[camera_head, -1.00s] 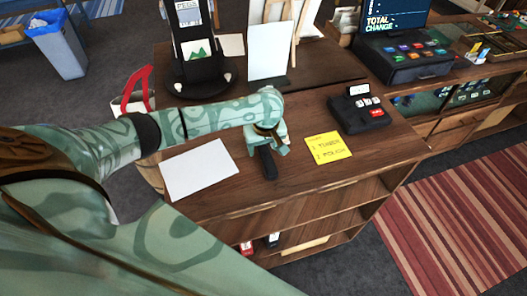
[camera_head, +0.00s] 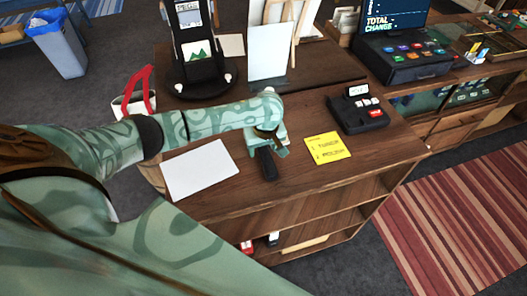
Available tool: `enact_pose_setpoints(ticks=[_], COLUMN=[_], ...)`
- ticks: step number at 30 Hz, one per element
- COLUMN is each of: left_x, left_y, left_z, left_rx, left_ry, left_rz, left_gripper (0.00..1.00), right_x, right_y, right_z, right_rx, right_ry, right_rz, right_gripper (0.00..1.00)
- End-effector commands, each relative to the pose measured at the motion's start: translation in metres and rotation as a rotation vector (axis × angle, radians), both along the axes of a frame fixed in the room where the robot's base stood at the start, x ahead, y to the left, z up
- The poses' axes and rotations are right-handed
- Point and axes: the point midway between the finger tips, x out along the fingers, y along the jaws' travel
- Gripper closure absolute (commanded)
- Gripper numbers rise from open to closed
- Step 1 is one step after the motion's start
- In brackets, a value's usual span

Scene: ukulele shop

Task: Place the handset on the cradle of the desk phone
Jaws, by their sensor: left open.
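A dark, slim handset (camera_head: 268,164) lies on the brown wooden counter (camera_head: 232,200), right under my left gripper (camera_head: 268,151). The gripper points down over the handset's far end and is open; whether its fingers touch the handset cannot be made out. A black desk device (camera_head: 358,110) with red and white keys and a small upright display stands to the right on the counter; it looks like the desk phone. Its cradle is too small to make out. My right gripper is not in view.
A yellow note (camera_head: 327,148) lies between the gripper and the phone. A white sheet (camera_head: 201,170) lies to the left. A black rotating display stand (camera_head: 198,75), a white board (camera_head: 269,52) and a cash register (camera_head: 405,55) stand behind.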

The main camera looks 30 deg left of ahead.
Motion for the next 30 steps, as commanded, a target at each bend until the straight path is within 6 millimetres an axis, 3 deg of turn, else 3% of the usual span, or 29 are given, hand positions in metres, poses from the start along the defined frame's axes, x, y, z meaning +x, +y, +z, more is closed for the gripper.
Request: enact_pose_setpoints(ticks=[1,6,9,17,22,26,30], left_x=[0.000,0.000,0.000,0.000,0.001,0.001,-0.007], left_y=[0.000,0.000,0.000,0.000,0.000,0.000,-0.028], left_z=[0.000,0.000,0.000,0.000,0.002,0.038,0.076], left_rx=[0.000,0.000,-0.001,0.000,0.001,-0.002,-0.004], left_ry=[0.000,0.000,-0.001,-0.001,-0.004,-0.002,-0.003], left_rz=[0.000,0.000,0.000,-0.001,-0.002,0.000,-0.006], left_gripper=[0.42,0.89,0.99,0.99,0.99,0.99,0.99], right_x=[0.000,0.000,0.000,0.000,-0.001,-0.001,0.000], right_y=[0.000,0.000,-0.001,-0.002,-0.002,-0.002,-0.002], right_z=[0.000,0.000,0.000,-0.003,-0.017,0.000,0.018], right_rx=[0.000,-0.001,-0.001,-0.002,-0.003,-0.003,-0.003], right_ry=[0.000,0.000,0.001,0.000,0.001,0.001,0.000], right_rz=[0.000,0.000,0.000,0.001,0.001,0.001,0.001], right_gripper=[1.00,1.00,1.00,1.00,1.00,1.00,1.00])
